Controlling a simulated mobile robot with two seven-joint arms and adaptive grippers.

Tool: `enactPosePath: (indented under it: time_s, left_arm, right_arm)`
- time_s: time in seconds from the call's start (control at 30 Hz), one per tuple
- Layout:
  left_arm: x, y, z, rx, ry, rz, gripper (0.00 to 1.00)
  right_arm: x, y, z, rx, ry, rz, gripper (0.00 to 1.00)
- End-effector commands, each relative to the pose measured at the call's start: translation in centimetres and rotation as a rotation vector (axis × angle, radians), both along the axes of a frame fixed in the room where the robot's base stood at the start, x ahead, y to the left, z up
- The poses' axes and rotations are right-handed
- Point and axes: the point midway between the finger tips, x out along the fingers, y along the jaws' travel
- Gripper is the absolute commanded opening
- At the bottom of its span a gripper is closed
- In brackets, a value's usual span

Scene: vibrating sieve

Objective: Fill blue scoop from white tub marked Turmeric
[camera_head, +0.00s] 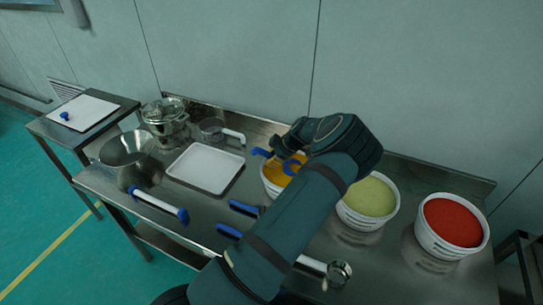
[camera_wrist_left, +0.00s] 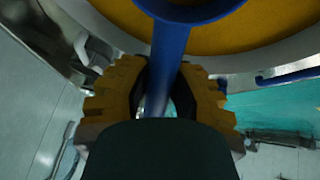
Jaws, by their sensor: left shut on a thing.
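The white tub (camera_head: 268,187) of yellow-orange powder stands at the back of the steel table, partly hidden behind my left arm. No label on it is readable. Its powder (camera_wrist_left: 250,30) fills the top of the left wrist view. My left gripper (camera_head: 297,140) is over this tub, and its yellow fingertips (camera_wrist_left: 158,95) are shut on the handle of the blue scoop (camera_wrist_left: 172,50). The scoop's head is at the powder; whether it is sunk in or just above, I cannot tell. The scoop also shows small in the head view (camera_head: 293,165). My right gripper is not in view.
Tubs of green powder (camera_head: 366,218) and red powder (camera_head: 440,243) stand to the right. A white tray (camera_head: 205,168), steel bowl (camera_head: 127,148), sieve machine (camera_head: 165,120) and a pan (camera_head: 213,129) are left. Blue-handled tools (camera_head: 245,208) lie near the front edge.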

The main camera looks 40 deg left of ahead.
Motion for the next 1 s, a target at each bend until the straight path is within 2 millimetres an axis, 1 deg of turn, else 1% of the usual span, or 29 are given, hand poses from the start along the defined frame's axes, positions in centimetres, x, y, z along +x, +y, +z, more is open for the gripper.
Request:
enactPosePath:
  time_s: [0.03,0.33,0.6,1.0]
  left_arm:
    - [0.0,-0.1,-0.5,0.0,0.0,0.0,0.0]
    - [0.3,-0.5,-2.6,0.0,0.001,0.001,0.0]
    - [1.1,-1.8,-2.8,0.0,-0.001,0.001,0.0]
    - [1.3,-2.2,-2.7,0.0,0.0,0.001,0.0]
  right_arm:
    - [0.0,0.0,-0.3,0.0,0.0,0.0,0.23]
    - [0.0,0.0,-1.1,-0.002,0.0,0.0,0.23]
    - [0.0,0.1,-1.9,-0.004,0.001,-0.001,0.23]
    - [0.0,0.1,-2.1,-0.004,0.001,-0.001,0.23]
